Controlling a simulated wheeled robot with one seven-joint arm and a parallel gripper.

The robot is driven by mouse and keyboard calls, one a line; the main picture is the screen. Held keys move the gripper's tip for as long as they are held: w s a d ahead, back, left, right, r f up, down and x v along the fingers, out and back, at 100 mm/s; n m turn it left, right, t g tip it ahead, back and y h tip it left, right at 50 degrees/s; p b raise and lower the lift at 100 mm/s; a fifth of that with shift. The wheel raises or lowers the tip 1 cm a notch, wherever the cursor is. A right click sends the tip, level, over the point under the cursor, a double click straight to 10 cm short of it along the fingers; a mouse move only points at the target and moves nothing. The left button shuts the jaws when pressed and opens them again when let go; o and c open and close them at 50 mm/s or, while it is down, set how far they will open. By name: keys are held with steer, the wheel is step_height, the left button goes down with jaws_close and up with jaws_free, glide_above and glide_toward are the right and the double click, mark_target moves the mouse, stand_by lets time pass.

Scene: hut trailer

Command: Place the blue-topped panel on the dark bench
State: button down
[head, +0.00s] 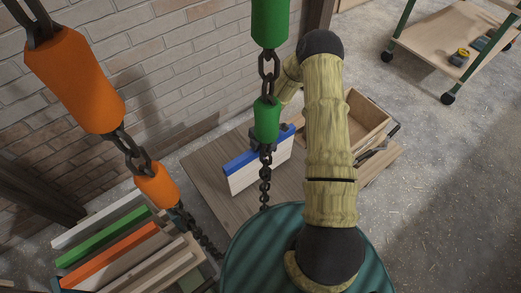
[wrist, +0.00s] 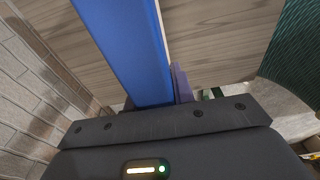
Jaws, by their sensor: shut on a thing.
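The blue-topped panel (head: 262,170) is a pale board with a blue top edge. It stands roughly upright over a grey-brown wooden bench top (head: 208,172). My gripper (head: 284,134) is shut on the panel near the right end of its blue edge. In the wrist view the blue edge (wrist: 122,45) runs away from the gripper body, with the wood surface (wrist: 215,40) below it. I cannot tell whether the panel's lower edge touches the wood. The green chain partly covers the panel in the head view.
A chain with green sleeves (head: 267,120) hangs before the panel; one with orange sleeves (head: 75,80) hangs left. An open wooden box (head: 362,122) is close right of my arm. Several coloured boards (head: 105,240) stand lower left. A brick wall (head: 150,60) is behind. A wheeled cart (head: 435,45) stands upper right.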

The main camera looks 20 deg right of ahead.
steer(key=shift+f, duration=1.05)
steer(key=c, duration=1.2)
jaws_free()
steer(key=r, duration=0.4)
steer(key=d+r+p, duration=0.1)
steer(key=r, duration=0.7)
steer(key=shift+w+d+p, duration=0.2)
steer(key=shift+w+p, duration=0.05)
steer(key=shift+p, duration=0.05)
